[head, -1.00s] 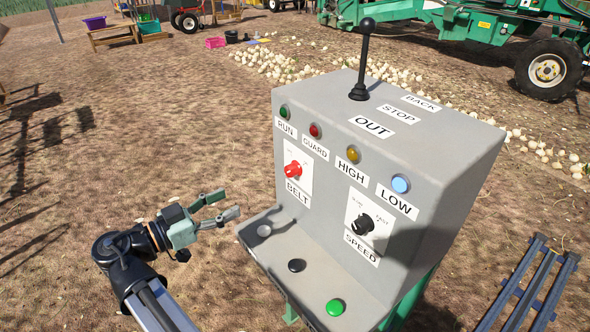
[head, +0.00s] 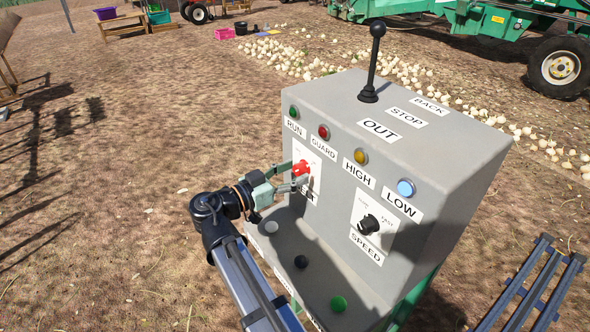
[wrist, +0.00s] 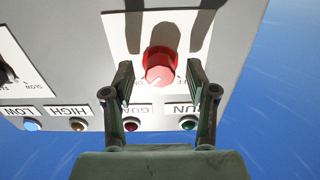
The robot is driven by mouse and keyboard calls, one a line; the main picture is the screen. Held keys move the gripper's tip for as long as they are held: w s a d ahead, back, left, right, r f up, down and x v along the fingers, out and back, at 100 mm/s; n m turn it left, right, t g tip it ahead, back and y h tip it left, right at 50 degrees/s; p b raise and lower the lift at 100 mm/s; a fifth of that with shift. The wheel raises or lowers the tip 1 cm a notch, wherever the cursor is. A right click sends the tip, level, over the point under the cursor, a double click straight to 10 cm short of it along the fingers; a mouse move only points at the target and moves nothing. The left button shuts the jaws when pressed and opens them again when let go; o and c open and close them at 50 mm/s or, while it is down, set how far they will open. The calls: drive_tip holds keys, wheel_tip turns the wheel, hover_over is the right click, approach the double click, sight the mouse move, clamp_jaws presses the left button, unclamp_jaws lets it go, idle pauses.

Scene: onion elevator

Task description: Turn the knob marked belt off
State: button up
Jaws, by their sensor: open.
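The red belt knob (head: 301,169) sits on a white plate on the upright face of the grey control box (head: 335,95). My gripper (head: 290,178) is at the knob, with its fingers reaching in from the left. In the wrist view the red knob (wrist: 160,68) lies between the two open fingertips of my gripper (wrist: 160,82), with a small gap visible on each side. The knob's white pointer line shows near its lower edge. The BELT label is partly hidden by my gripper in the head view.
The black speed knob (head: 368,224) is to the right. A black lever (head: 373,60) stands on top of the box. A green button (head: 338,303) and a black button (head: 301,262) are on the lower shelf. Indicator lamps line the upper face.

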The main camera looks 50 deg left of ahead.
drive_tip(key=shift+w, duration=0.5)
clamp_jaws()
drive_tip(key=shift+n, duration=0.4)
drive_tip(key=n+b, duration=0.1)
drive_tip(key=n, duration=0.2)
drive_tip(key=shift+n, duration=0.3)
drive_tip(key=n, duration=0.4)
drive_tip(key=shift+d+r, duration=0.1)
drive_tip(key=shift+r, duration=0.05)
drive_tip(key=n+p, duration=0.2)
drive_tip(key=n, duration=0.4)
drive_tip(key=shift+r+p, duration=0.15)
drive_tip(key=shift+p, duration=0.25)
drive_tip(key=shift+n+p, duration=1)
drive_tip(key=shift+n, duration=0.8)
